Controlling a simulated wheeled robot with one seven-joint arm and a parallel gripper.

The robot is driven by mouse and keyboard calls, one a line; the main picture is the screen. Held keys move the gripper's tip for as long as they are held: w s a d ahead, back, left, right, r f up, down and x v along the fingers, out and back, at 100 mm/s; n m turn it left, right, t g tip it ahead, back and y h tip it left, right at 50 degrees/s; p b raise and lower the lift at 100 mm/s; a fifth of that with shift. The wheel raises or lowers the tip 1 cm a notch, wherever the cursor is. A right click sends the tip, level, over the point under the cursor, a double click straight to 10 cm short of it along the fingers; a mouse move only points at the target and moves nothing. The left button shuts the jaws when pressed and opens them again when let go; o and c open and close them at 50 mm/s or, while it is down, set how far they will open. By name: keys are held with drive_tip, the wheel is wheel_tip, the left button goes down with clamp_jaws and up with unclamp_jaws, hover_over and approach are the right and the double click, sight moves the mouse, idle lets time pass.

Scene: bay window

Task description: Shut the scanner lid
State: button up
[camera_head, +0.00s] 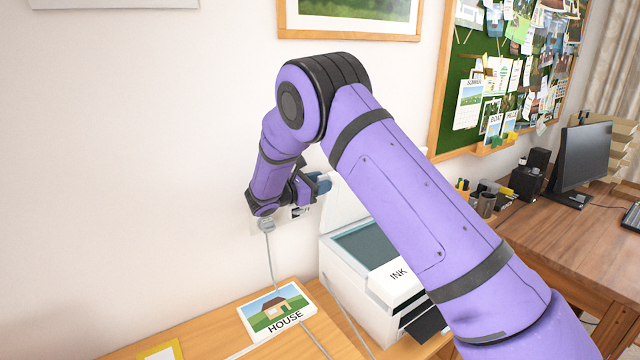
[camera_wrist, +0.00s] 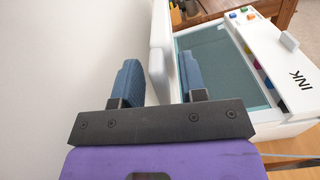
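The scanner is a white machine marked INK (camera_head: 365,290), on the wooden desk right of centre in the head view. Its dark glass (camera_head: 370,243) is uncovered. The white lid (camera_head: 345,207) stands raised at the wall side, partly hidden by my arm. In the wrist view the lid (camera_wrist: 161,40) shows nearly edge-on beside the glass (camera_wrist: 222,70). My gripper (camera_head: 322,184) is up by the lid near the wall. In the wrist view my gripper (camera_wrist: 160,80) is open, its blue fingers apart, with the lid's edge showing between them; I cannot tell whether they touch it.
A HOUSE picture card (camera_head: 275,311) lies on the desk left of the scanner, with a cable crossing beside it. A wall plug (camera_head: 266,224) is below my wrist. A monitor (camera_head: 583,160) and pen cups (camera_head: 485,203) stand on the right. The wall is close behind my gripper.

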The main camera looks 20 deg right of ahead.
drive_tip(key=shift+r, duration=0.1)
clamp_jaws()
drive_tip(key=shift+s+d+m, duration=0.1)
drive_tip(key=shift+s+m, duration=0.2)
drive_tip(key=shift+s, duration=0.05)
drive_tip(key=s+d+f+m, duration=0.2)
drive_tip(key=s+f+m, duration=0.5)
drive_tip(key=f, duration=0.2)
drive_tip(key=s+d+f+m, duration=0.2)
drive_tip(key=s+f+m, duration=0.5)
drive_tip(key=f, duration=0.2)
drive_tip(key=shift+s+d+f, duration=0.3)
drive_tip(key=shift+s+d, duration=0.05)
unclamp_jaws()
